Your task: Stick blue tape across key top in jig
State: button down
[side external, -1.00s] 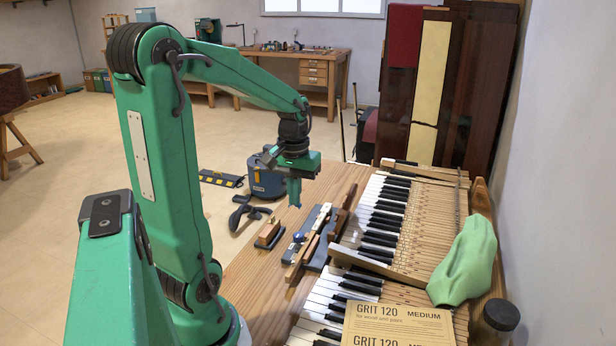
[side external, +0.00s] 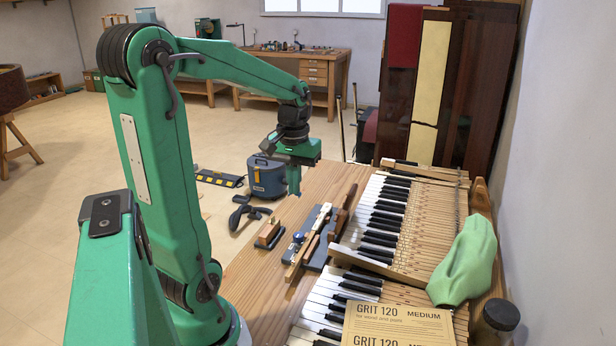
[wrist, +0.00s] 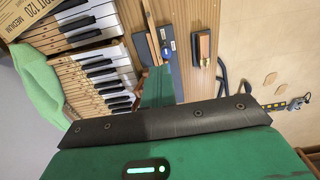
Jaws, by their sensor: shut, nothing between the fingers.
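The jig (side external: 324,252) is a grey board on the bench with wooden strips. A piano key with a white top (side external: 322,216) lies along it. A small blue item (side external: 298,237) is at the jig's left side. It also shows in the wrist view (wrist: 168,50); I cannot tell whether it is the tape. I see no clear strip of tape across the key top. My gripper (side external: 294,190) is shut and empty, pointing down above the bench, beyond the jig and apart from it. In the wrist view its green fingers (wrist: 157,86) cover part of the jig's end.
The keyboard (side external: 382,222) lies to the right, with a green cloth (side external: 466,262), a jar (side external: 495,326) and a sandpaper pack (side external: 398,325). The bench beyond the jig is clear.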

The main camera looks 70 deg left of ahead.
jog(key=shift+w, duration=0.1)
jog(key=w+a+f, duration=0.3)
jog(key=w+a, duration=0.5)
jog(key=w, duration=0.1)
send_near(326, 207)
jog(key=shift+d+r, duration=0.15)
dwell(0.3)
jog(key=shift+f, duration=0.25)
jog(key=shift+f, duration=2.45)
jog(key=shift+f, duration=0.6)
dwell(2.7)
